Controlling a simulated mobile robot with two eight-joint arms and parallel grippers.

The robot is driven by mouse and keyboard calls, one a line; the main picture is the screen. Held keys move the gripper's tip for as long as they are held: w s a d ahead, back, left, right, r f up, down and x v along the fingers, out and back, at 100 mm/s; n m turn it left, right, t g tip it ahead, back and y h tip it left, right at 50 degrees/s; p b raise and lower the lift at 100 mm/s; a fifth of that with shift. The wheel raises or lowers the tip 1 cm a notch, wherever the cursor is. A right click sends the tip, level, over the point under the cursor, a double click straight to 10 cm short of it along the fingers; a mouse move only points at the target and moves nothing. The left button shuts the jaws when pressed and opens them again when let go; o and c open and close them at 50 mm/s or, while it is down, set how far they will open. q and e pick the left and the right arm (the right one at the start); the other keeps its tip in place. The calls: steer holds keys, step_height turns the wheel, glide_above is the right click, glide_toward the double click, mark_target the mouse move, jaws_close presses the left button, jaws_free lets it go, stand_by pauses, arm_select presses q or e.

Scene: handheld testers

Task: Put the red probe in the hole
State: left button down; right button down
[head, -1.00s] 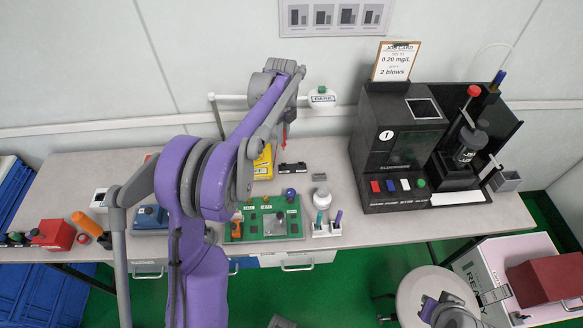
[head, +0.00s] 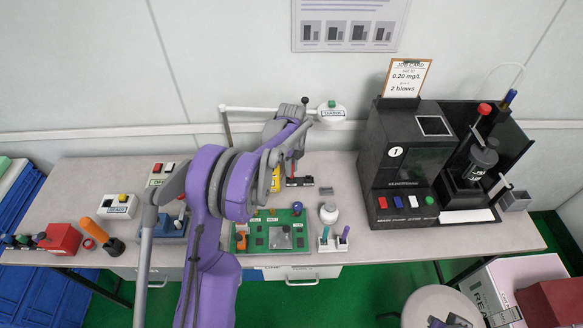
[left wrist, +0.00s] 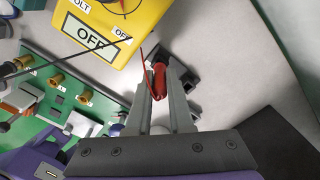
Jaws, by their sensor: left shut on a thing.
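My left gripper (left wrist: 163,100) is shut on the red probe (left wrist: 159,80), which shows between its fingertips in the left wrist view. A black block (left wrist: 184,72) lies on the table just beyond the fingertips; the probe overlaps its near left edge in that view. The block also shows in the head view (head: 300,182), just below the probe and my left gripper (head: 292,160). The probe's tip and the hole are too small or covered to tell whether they meet.
The yellow meter (left wrist: 108,22) marked OFF stands beside the gripper, with thin leads near it. The green board (head: 284,243) with brass posts lies in front. A white bottle (head: 329,213) and the large black tester (head: 388,160) stand to the right.

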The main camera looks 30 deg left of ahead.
arm_select(q)
steer(key=shift+f, duration=0.15)
steer(key=c, duration=0.8)
jaws_free()
step_height(320, 180, up, 12)
steer(key=shift+f, duration=0.1)
steer(key=shift+s+d+r, duration=0.1)
steer(key=shift+r, duration=0.2)
steer(key=s+d+r+n+t, duration=0.1)
steer(key=s+d+r+n, duration=0.1)
steer(key=s+d+n, duration=0.4)
steer(key=s+d+r+n+t, duration=0.2)
steer(key=s+d+r+n, duration=0.15)
steer(key=s, duration=0.45)
steer(key=s+d+f+n+t, duration=0.1)
steer(key=s+f+n, duration=0.1)
steer(key=s+n, duration=0.1)
steer(key=s+d+f+n, duration=0.2)
steer(key=s+n, duration=0.2)
steer(key=s, duration=0.2)
steer(key=s+d+f+n+t, duration=0.1)
steer(key=s+d+f+n, duration=0.1)
steer(key=s+n, duration=0.2)
steer(key=shift+s+d+f+t, duration=0.2)
steer(key=shift+s+t, duration=0.1)
steer(key=shift+s, duration=0.3)
